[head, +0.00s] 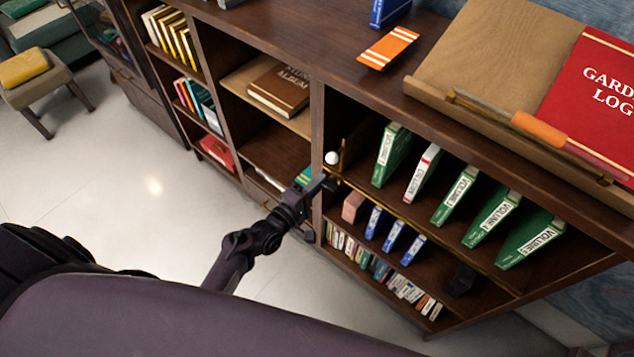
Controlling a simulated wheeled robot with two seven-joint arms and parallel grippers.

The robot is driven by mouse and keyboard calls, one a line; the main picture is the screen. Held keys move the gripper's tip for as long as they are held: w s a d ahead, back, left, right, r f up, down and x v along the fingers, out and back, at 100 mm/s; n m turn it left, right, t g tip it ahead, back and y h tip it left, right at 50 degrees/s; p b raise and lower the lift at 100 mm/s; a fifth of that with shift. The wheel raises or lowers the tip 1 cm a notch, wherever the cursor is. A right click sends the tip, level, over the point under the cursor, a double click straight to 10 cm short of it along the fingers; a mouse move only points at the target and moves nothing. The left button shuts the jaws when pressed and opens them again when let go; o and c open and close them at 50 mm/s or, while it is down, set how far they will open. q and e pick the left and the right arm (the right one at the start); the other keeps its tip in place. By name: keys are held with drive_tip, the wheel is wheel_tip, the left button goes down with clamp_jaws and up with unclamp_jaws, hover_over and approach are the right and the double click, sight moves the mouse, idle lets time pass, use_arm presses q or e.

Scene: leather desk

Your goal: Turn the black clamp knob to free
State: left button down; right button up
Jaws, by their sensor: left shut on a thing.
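My left gripper (323,184) reaches in from the lower left to the left end of the bookcase's upper right shelf. It is shut on a small dark thing at its tips, which looks like the black clamp knob (331,184); the fingers hide most of it. Just above it a white ball (332,157) sits beside a thin brass bracket (344,150) at the upright divider. A brass-coloured rail (420,232) runs along the shelf's front edge from there. My right gripper is not in view.
Several green volumes (456,197) and a white book (421,173) lean on the upper right shelf. Smaller blue books (395,236) stand below. A sloped wooden stand (490,50) with a red book (596,100) is on top.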

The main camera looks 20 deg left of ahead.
use_arm(q)
drive_tip(key=c, duration=1.5)
unclamp_jaws()
drive_tip(key=shift+o, duration=0.2)
drive_tip(key=v, duration=0.7)
drive_tip(key=shift+s, duration=0.4)
drive_tip(key=shift+a+f, duration=0.1)
